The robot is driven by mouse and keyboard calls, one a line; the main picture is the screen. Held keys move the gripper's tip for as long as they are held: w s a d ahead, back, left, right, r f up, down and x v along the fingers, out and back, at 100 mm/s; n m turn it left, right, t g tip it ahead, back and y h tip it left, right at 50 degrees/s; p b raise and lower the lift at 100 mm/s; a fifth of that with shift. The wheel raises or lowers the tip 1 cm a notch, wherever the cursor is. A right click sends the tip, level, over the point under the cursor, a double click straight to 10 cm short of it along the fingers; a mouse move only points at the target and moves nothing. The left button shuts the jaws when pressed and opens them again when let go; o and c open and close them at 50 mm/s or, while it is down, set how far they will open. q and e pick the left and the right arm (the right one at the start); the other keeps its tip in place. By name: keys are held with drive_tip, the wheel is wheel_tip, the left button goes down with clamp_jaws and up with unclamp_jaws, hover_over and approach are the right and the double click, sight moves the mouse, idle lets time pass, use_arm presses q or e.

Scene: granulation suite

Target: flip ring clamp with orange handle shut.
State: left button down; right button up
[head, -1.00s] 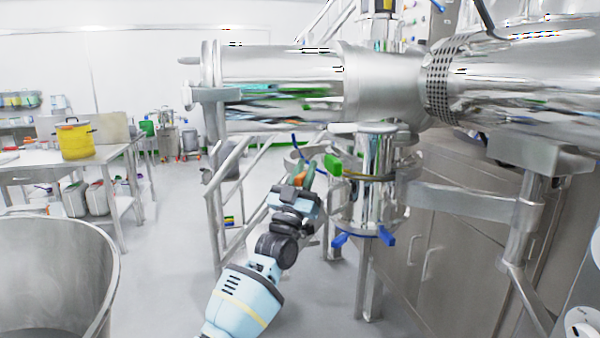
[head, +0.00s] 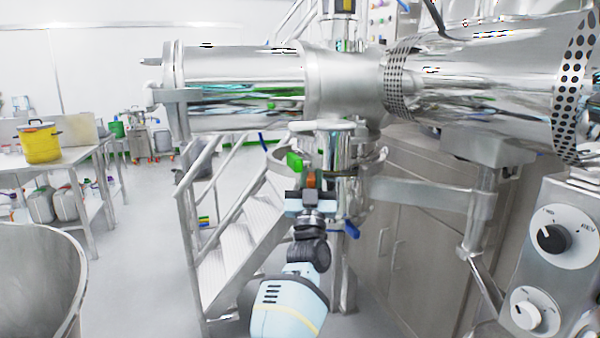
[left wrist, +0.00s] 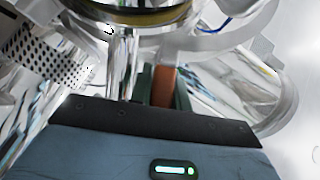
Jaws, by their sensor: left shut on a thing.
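The orange handle (head: 311,180) of the ring clamp stands below the big horizontal steel drum, close to the vertical steel outlet. My left gripper (head: 311,184) is shut on it. In the left wrist view the orange handle (left wrist: 163,86) lies between the two dark green fingers of the left gripper (left wrist: 163,90). A curved steel band (left wrist: 285,95) stands out to the right there. The fingers and my wrist hide part of the clamp, and I cannot tell how far its ring is closed. My right gripper is not in view.
A green handle (head: 295,160) sits just above and left of the orange one. A blue handle (head: 351,229) is below right. Metal steps (head: 240,235) with rails stand left, a steel vessel (head: 40,270) at the lower left, and a control panel (head: 550,255) at the right.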

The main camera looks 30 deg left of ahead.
use_arm(q)
drive_tip(key=shift+r, duration=0.1)
drive_tip(key=c, duration=1.3)
unclamp_jaws()
drive_tip(key=shift+d, duration=0.1)
drive_tip(key=shift+s+d+f, duration=0.1)
drive_tip(key=shift+s+f, duration=0.05)
drive_tip(key=shift+f, duration=0.25)
drive_tip(key=shift+b+v, duration=0.4)
drive_tip(key=shift+v, duration=3.1)
drive_tip(key=shift+s, duration=0.1)
